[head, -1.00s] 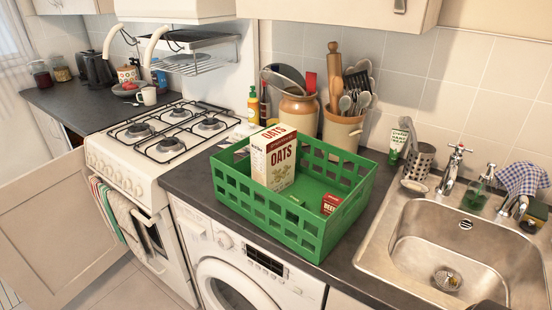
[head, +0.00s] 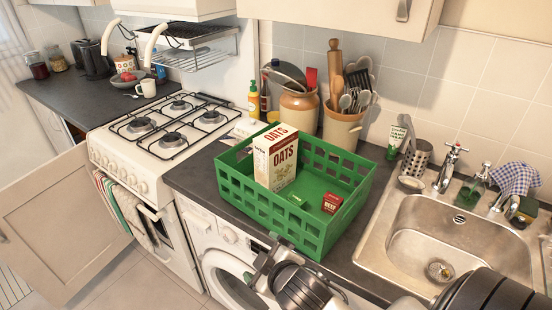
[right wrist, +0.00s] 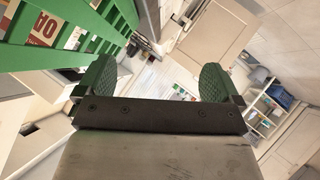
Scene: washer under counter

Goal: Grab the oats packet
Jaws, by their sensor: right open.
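The oats packet (head: 276,157) is a white and red carton standing upright in the left part of a green basket (head: 258,203) on the counter. In the right wrist view a bit of the oats packet (right wrist: 44,28) shows through the basket's slots at upper left. My right gripper (head: 262,262) is in front of the basket, below its rim and over the washer front, apart from the packet. In the right wrist view its two padded fingers (right wrist: 158,80) are wide apart with nothing between them. My left gripper is not in view.
A small red box (head: 332,203) lies in the basket's right part. The steel sink (head: 410,245) is to the right, the gas stove (head: 165,125) to the left. Utensil crocks (head: 341,128) stand behind the basket. An open cabinet door (head: 60,220) stands at left.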

